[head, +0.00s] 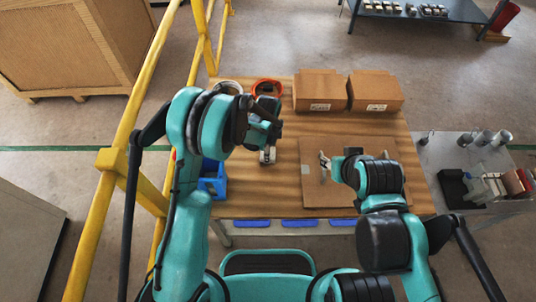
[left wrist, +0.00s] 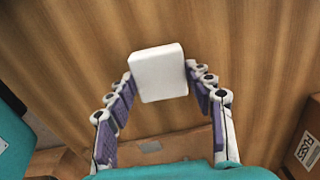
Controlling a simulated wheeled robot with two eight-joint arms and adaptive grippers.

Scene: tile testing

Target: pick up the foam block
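The white foam block (left wrist: 158,73) lies between the fingertips of my left gripper (left wrist: 159,70) in the left wrist view, with wood grain behind it. The fingertips are at its two sides, with little or no gap. I cannot tell whether they press on it. In the head view my left gripper (head: 267,156) points down over the left part of the wooden table (head: 285,187); the block cannot be told apart from the pale fingers there. My right gripper (head: 325,161) is over the flat cardboard sheet (head: 312,190), away from the block; its opening is too small to judge.
Two closed cardboard boxes (head: 320,90) (head: 375,91) stand at the table's back. An orange-rimmed round container (head: 267,86) and a pale one (head: 229,87) are at the back left. A blue bin (head: 212,180) is beside my left arm. A yellow railing (head: 112,160) runs along the left.

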